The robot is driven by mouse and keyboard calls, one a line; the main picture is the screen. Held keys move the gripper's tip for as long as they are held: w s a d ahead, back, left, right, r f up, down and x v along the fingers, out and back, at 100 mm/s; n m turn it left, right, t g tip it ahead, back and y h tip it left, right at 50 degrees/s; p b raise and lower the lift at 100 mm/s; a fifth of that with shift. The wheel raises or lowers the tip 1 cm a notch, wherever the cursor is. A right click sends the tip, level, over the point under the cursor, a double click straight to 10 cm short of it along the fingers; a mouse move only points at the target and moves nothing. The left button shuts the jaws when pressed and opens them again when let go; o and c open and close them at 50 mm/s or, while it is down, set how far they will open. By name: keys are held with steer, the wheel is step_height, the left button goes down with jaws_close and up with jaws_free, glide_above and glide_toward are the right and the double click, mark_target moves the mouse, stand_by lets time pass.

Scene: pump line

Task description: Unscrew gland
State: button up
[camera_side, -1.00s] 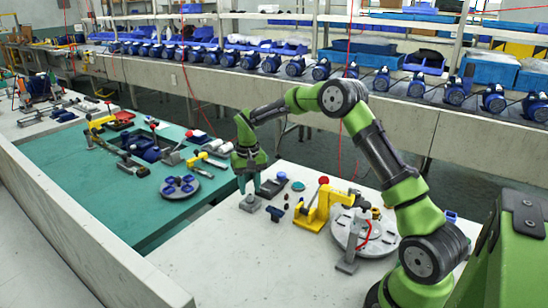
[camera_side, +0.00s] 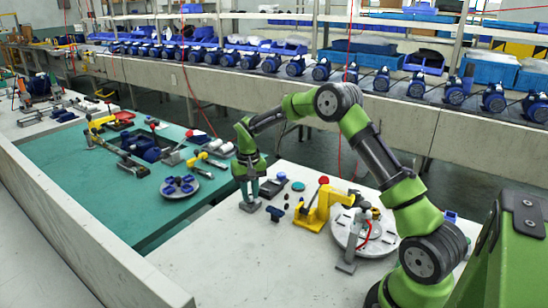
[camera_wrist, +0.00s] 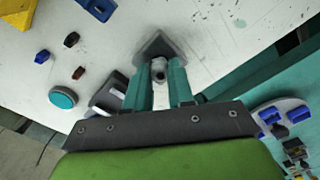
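The gland, a small grey round part (camera_wrist: 159,72), sits upright on a dark grey block with a square base (camera_wrist: 158,44) on the white bench. My gripper (camera_wrist: 161,74) points down over it, with one teal finger on each side of the gland in the wrist view. The fingers stand apart, and I see no clear grip on the gland. In the side view my gripper (camera_side: 250,199) is low, just above the grey block (camera_side: 249,206). The gland is hidden there behind the fingers.
A yellow press with a red knob (camera_side: 314,214) and a round grey plate (camera_side: 342,235) stand to the right. The teal table (camera_side: 60,170) is to the left.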

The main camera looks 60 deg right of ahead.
jaws_close()
jaws_free()
jaws_close()
steer(key=n, duration=0.7)
steer(key=shift+o, duration=2.4)
jaws_free()
steer(key=shift+r, duration=2.3)
steer(key=shift+a, duration=0.1)
